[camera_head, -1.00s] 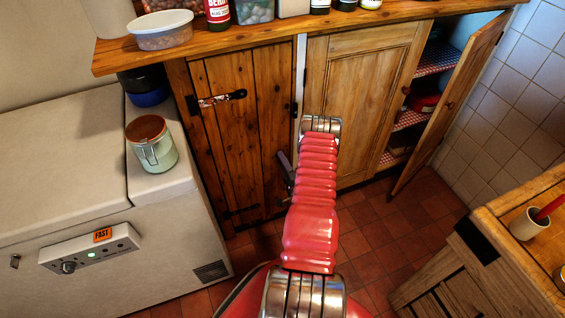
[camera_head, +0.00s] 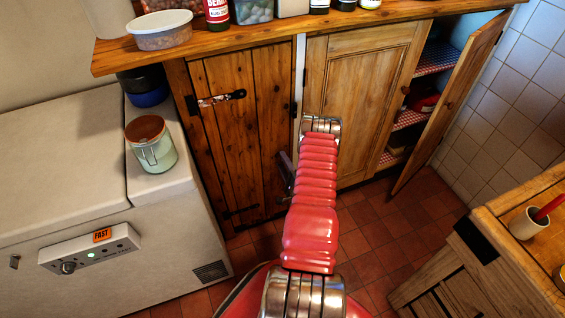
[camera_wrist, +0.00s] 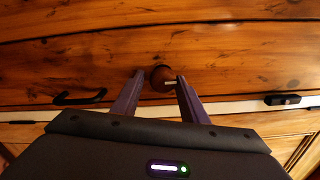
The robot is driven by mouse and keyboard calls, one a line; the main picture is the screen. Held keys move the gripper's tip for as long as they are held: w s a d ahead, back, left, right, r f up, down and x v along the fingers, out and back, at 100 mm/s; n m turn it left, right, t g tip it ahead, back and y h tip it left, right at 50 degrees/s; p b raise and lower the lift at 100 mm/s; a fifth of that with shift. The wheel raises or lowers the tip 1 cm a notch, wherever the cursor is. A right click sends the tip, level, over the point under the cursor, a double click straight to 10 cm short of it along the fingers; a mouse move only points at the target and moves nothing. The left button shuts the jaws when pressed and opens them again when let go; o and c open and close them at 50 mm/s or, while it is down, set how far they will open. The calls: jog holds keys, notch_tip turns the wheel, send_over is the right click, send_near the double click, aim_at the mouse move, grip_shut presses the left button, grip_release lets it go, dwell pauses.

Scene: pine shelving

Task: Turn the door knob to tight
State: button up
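The door knob (camera_wrist: 162,76) is a small round brown knob on the dark pine door, with a short pale mark on it. In the wrist view it sits between the tips of my gripper's (camera_wrist: 160,77) two purple fingers. The fingers are apart, with a narrow gap showing beside the knob, so the gripper looks open around it. The pine door (camera_head: 237,130) is shut in the head view. My red arm reaches toward its right side and hides the knob there. Only part of my gripper (camera_head: 286,172) shows beside the arm.
A black latch handle (camera_wrist: 80,98) and a black hinge (camera_wrist: 283,99) flank the knob in the wrist view. A white chest freezer (camera_head: 70,160) with a jar (camera_head: 151,145) stands left. A cupboard door (camera_head: 450,105) hangs open at right. A wooden table (camera_head: 525,225) stands at front right.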

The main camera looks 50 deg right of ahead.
jog(key=shift+o, duration=1.1)
jog(key=shift+w+r, duration=0.1)
jog(key=shift+r, duration=0.05)
jog(key=v, duration=1.4)
